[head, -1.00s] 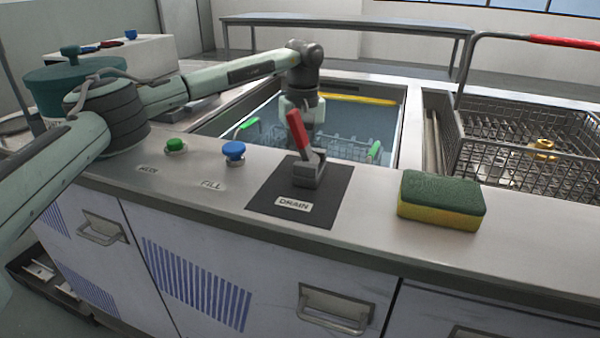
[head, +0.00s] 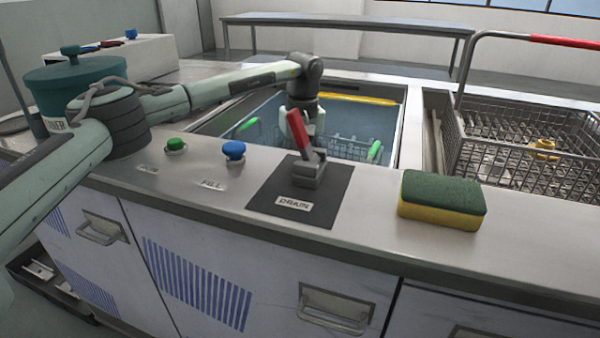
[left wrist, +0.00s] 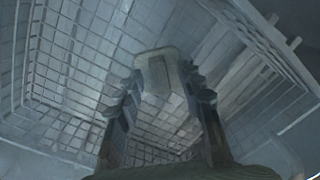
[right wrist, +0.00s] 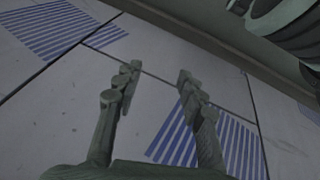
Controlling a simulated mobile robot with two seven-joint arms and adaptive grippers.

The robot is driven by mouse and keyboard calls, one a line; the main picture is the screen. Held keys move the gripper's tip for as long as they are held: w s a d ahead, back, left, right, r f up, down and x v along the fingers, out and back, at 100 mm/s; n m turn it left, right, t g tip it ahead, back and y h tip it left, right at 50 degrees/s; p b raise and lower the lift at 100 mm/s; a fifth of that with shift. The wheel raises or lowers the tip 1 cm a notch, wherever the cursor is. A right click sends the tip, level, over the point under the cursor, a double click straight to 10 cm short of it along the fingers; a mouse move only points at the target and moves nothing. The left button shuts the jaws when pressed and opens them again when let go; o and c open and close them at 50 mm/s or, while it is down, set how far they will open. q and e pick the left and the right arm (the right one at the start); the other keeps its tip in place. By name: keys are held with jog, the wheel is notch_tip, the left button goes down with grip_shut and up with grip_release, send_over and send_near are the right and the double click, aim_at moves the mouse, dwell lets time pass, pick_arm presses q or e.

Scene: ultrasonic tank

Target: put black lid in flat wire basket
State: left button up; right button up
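My left arm reaches down into the water-filled tank; its gripper is hidden in the head view behind the red drain lever. In the left wrist view my left gripper (left wrist: 163,75) is open, its fingers on either side of a pale grey-green block-like thing (left wrist: 160,72). I cannot tell whether they touch it or whether it is the black lid. Wire mesh surrounds them. A wire basket with green handles (head: 345,149) sits in the tank. Another wire basket with a red-gripped handle (head: 500,172) stands at right. I cannot tell which is the flat one. My right gripper (right wrist: 157,72) is open and empty.
The drain lever (head: 304,140) stands at the tank's front edge, near my left wrist. A green-and-yellow sponge (head: 441,200), a blue knob (head: 234,151) and a green button (head: 175,144) are on the front counter. A brass-coloured part (head: 544,147) lies in the right basket.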

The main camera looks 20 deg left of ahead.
pick_arm(q)
jog(key=shift+w+r, duration=0.1)
jog(key=shift+r, duration=0.4)
notch_tip(320, 180, up, 11)
jog(key=shift+d, duration=0.15)
pick_arm(e)
jog(key=shift+f, duration=0.75)
pick_arm(q)
jog(key=shift+w+r, duration=0.1)
pick_arm(e)
jog(key=shift+w+r, duration=0.15)
jog(key=shift+r, duration=0.05)
